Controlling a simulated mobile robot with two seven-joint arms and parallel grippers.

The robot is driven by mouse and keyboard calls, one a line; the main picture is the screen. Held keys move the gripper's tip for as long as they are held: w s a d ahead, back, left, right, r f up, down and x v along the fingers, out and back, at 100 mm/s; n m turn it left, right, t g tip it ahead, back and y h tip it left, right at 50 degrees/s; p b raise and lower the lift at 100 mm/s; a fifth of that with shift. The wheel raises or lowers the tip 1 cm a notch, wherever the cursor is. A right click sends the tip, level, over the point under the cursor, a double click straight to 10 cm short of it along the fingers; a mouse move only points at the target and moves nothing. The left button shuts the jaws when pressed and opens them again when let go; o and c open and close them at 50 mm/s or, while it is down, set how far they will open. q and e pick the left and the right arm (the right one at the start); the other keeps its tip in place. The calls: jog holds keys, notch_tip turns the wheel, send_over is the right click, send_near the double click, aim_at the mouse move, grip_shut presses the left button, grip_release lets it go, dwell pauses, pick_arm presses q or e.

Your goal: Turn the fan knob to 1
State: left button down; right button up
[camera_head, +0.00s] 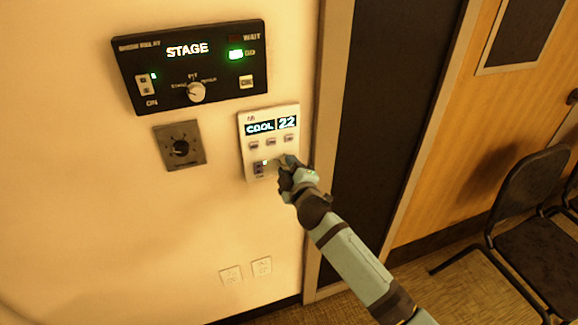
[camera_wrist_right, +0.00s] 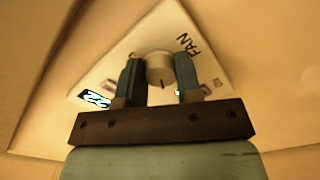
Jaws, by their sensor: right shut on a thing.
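The white thermostat panel (camera_head: 268,135) is on the wall and its display reads COOL 22. Its fan knob (camera_wrist_right: 160,68) is a round, light-coloured dial near the word FAN, seen in the right wrist view. My right gripper (camera_head: 283,168) reaches the lower right of the panel in the head view. In the wrist view its two fingers stand on either side of the knob, shut on it. The knob's setting cannot be read; the gripper hides it in the head view. My left gripper is not in view.
A black STAGE panel (camera_head: 190,65) with its own knob is above left. Wall outlets (camera_head: 246,271) are below. A door frame (camera_head: 328,130) is close on the right, with chairs (camera_head: 520,215) beyond.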

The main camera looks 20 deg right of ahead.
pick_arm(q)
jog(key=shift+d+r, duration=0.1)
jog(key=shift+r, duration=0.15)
pick_arm(e)
jog(key=o, duration=0.9)
jog(key=shift+o, duration=0.2)
pick_arm(q)
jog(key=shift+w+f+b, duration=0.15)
jog(key=shift+b, duration=0.15)
pick_arm(e)
jog(key=s, duration=1.3)
jog(key=shift+s+d, duration=0.25)
jog(key=shift+s, duration=0.15)
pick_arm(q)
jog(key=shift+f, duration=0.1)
